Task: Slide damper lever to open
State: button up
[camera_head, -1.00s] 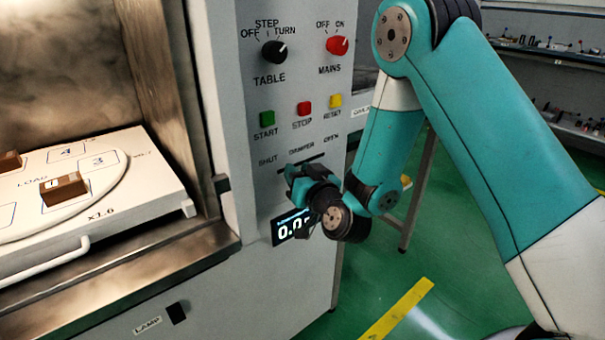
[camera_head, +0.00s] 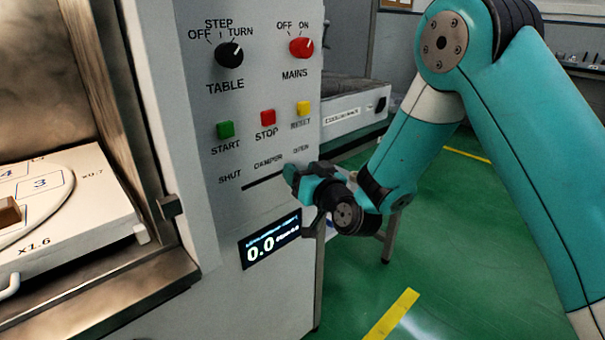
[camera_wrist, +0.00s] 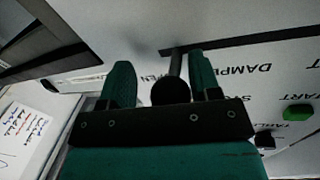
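The damper slot (camera_head: 262,183) runs across the grey panel (camera_head: 225,200), from the SHUT label on the left to OPEN on the right. My gripper (camera_head: 293,176) is at the OPEN end and hides the lever there. In the wrist view the damper lever (camera_wrist: 170,91) shows as a black round knob on a dark stem, near the OPEN end of the slot. My gripper (camera_wrist: 165,78) has its green fingers apart, one on each side of the knob. The right finger is close to the knob and stem; whether it touches is unclear. A gap shows at the left finger.
Above the slot are green START (camera_head: 225,130), red STOP (camera_head: 267,117) and yellow RESET (camera_head: 303,108) buttons. Below is a display (camera_head: 270,240) reading 0.0. The open chamber with a white turntable platform (camera_head: 95,220) is on the left. Green floor lies to the right.

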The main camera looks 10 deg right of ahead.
jog(key=shift+a, duration=0.25)
jog(key=shift+s, duration=0.15)
jog(key=shift+s+d+f+b, duration=0.1)
jog(key=shift+s+f+b, duration=0.1)
jog(key=shift+b, duration=0.35)
jog(key=b+v, duration=1.6)
jog(key=b, duration=0.5)
jog(key=shift+s+d+r, duration=0.25)
jog(key=shift+s+d, duration=0.05)
jog(key=shift+s, duration=0.05)
jog(key=shift+a+f, duration=0.1)
